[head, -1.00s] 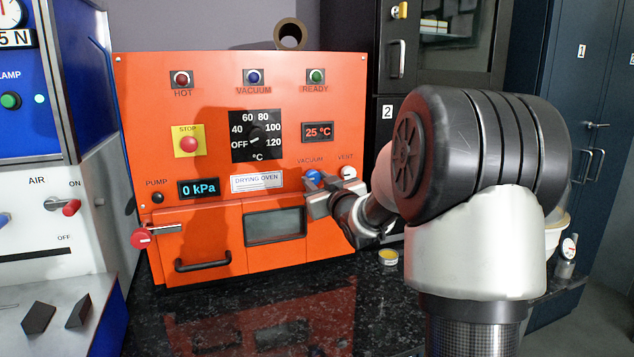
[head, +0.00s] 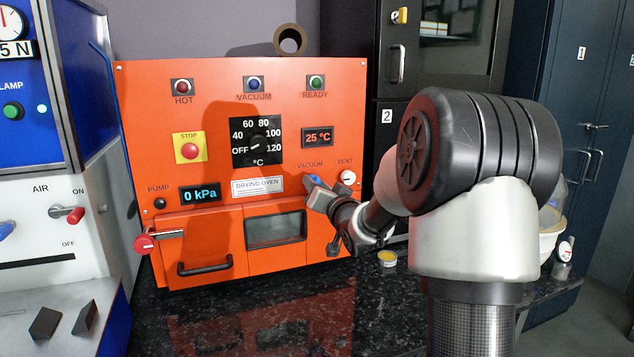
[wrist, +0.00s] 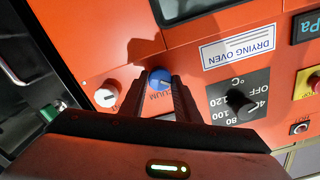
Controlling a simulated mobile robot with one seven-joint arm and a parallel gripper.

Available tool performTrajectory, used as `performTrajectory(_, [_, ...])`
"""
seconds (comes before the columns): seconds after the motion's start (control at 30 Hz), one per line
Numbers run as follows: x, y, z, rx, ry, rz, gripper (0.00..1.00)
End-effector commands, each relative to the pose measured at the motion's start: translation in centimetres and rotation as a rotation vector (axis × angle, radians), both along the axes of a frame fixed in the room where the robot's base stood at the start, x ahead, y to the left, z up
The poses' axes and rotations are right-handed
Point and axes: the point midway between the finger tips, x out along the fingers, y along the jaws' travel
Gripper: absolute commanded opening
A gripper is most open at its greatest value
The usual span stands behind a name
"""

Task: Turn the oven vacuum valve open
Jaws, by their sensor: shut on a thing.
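The orange drying oven (head: 290,90) stands on a dark speckled counter. Its blue vacuum valve knob (head: 311,181) is on the right of the front panel, below the VACUUM label. My gripper (head: 316,188) is at this knob, its jaws tilted. In the wrist view the blue knob (wrist: 159,79) sits between the tips of my gripper (wrist: 163,87), which is shut on it. A pale pointer mark shows on the knob face, running diagonally. The pressure display (head: 201,195) reads 0 kPa. The fingers partly hide the VACUUM label in the wrist view.
The white vent knob (head: 348,177) is just right of the vacuum knob and close to my fingers. The oven door handle (head: 205,268) and a red-ended lever (head: 145,243) stick out at lower left. A small yellow-topped tin (head: 387,258) sits on the counter.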

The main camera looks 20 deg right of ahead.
Motion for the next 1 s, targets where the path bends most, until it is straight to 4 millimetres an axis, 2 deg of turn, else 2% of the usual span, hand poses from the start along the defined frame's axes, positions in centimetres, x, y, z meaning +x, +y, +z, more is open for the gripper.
performTrajectory(0.6, [-0.05,-0.02,0.08,0.577,0.001,-0.001,0.07])
performTrajectory(1.0, [-0.04,-0.03,-0.06,0.835,0.0,-0.001,0.07])
